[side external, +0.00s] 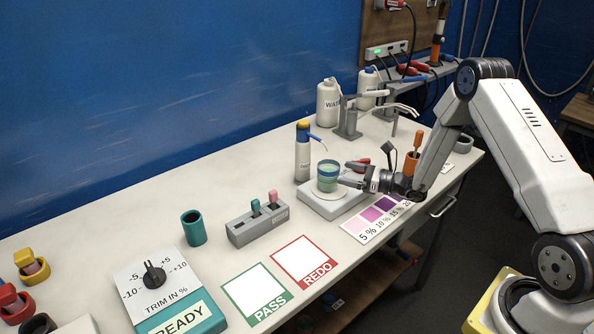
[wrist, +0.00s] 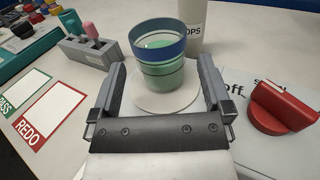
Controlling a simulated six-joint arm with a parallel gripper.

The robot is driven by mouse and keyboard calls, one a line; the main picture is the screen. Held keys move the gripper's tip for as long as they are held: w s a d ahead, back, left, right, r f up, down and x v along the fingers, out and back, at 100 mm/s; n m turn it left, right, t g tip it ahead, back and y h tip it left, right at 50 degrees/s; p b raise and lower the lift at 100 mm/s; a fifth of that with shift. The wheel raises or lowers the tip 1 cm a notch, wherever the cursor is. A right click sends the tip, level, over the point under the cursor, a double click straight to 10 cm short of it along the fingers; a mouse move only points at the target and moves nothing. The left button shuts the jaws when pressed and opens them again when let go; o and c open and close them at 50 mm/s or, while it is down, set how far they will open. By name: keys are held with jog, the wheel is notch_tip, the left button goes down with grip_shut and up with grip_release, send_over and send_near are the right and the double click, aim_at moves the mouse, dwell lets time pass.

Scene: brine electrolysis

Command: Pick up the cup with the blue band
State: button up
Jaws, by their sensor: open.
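The cup with the blue band (side external: 327,171) stands upright on a round plate (side external: 322,190) on top of a white stirrer-like base. In the wrist view the cup (wrist: 158,62) is translucent green, with a blue band round its rim and greenish contents. My gripper (side external: 353,174) is level with the cup, at its right in the side view. In the wrist view my gripper (wrist: 164,90) is open, with one finger on each side of the cup's lower part. Gaps show between the fingers and the cup, and it rests on the plate.
A white bottle with a blue spout (side external: 303,155) stands just behind the cup. A red knob (wrist: 282,107) is right of my gripper in the wrist view. A grey holder with two stoppers (side external: 257,224), a green cup (side external: 193,228) and PASS (side external: 257,294) and REDO (side external: 305,262) cards lie left.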

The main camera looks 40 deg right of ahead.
aim_at(320, 166)
jog(key=shift+x, duration=0.85)
jog(key=shift+x, duration=2.6)
jog(key=shift+r, duration=0.1)
jog(key=shift+s, duration=0.1)
jog(key=c, duration=1.2)
jog(key=shift+r, duration=0.15)
